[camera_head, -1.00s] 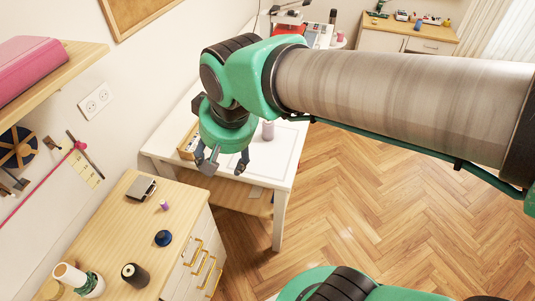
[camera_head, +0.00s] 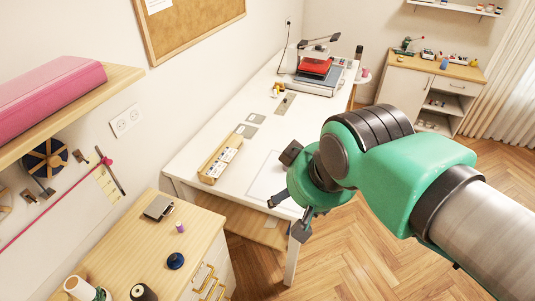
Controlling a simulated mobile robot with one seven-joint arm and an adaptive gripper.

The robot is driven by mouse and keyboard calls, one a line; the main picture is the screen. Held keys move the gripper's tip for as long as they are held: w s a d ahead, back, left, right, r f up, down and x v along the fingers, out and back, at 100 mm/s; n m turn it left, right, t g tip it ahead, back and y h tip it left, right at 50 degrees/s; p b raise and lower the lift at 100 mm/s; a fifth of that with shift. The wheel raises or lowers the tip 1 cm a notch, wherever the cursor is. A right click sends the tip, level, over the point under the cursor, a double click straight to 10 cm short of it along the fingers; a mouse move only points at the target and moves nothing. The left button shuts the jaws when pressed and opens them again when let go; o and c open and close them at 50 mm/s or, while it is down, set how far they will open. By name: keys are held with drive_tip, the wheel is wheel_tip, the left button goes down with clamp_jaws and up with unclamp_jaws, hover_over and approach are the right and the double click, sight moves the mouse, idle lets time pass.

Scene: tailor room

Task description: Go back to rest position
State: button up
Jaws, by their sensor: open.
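My gripper (camera_head: 288,215) is at the end of my green and grey arm in the head view. Its fingers are spread apart and nothing is seen between them. It hangs in front of the near right part of the white table (camera_head: 200,150), over its front edge as seen here. My arm reaches in from the lower right and hides part of the table and the floor behind it.
A wooden drawer cabinet (camera_head: 130,225) stands at lower left with a purple spool (camera_head: 180,227), a dark blue round object (camera_head: 175,261) and thread cones. A long box (camera_head: 221,160) lies on the table; a machine with a red part (camera_head: 315,67) stands farther back. Wooden floor (camera_head: 365,225) is open at right.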

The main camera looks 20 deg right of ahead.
wheel_tip(320, 180, down, 6)
drive_tip(key=b, duration=0.6)
idle(1.1)
